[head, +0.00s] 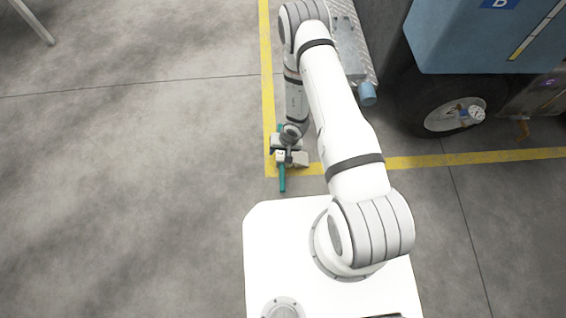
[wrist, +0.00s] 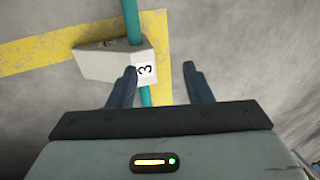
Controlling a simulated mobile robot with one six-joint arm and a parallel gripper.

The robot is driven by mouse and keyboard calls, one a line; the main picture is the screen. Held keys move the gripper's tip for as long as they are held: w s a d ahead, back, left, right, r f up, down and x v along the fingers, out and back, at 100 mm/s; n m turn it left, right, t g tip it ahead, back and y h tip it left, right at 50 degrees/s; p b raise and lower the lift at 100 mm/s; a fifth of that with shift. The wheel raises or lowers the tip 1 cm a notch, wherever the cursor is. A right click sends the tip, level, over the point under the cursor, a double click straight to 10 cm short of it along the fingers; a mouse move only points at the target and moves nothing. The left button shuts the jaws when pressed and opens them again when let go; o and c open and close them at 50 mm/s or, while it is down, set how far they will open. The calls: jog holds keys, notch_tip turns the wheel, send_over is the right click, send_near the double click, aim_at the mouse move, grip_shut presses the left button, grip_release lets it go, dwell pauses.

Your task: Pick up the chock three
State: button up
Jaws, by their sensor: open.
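Chock three is a pale wedge (wrist: 105,60) with a white label reading 3 and a teal bar running across it. It lies on the floor at the corner of a yellow line. In the head view, the chock (head: 300,159) shows just below the end of my arm, partly covered. My gripper (wrist: 160,69) is open, its two dark fingers pointing at the floor. I cannot tell the height gap. In the head view, my gripper (head: 286,141) hides part of the bar.
A blue vehicle (head: 480,45) with a large black tyre (head: 415,105) stands at the upper right. A grey metal step (head: 352,45) is behind my arm. The yellow line (head: 470,157) runs toward the right.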

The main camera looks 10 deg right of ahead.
aim_at(282, 172)
jog(key=shift+g+h, duration=0.3)
jog(key=shift+h, duration=0.1)
jog(key=s+f, duration=0.1)
jog(key=f, duration=0.2)
jog(key=s+f+b, duration=0.1)
jog(key=f, duration=0.1)
jog(key=s+d+f+b, duration=0.1)
jog(key=f, duration=0.2)
jog(key=shift+s+f, duration=0.3)
jog(key=shift+f, duration=0.05)
jog(key=f+b, duration=0.1)
jog(key=f, duration=0.1)
jog(key=f+b, duration=0.2)
jog(key=f, duration=0.1)
jog(key=shift+a+f, duration=0.3)
jog(key=shift+r, duration=0.1)
jog(key=shift+c, duration=0.4)
grip_shut()
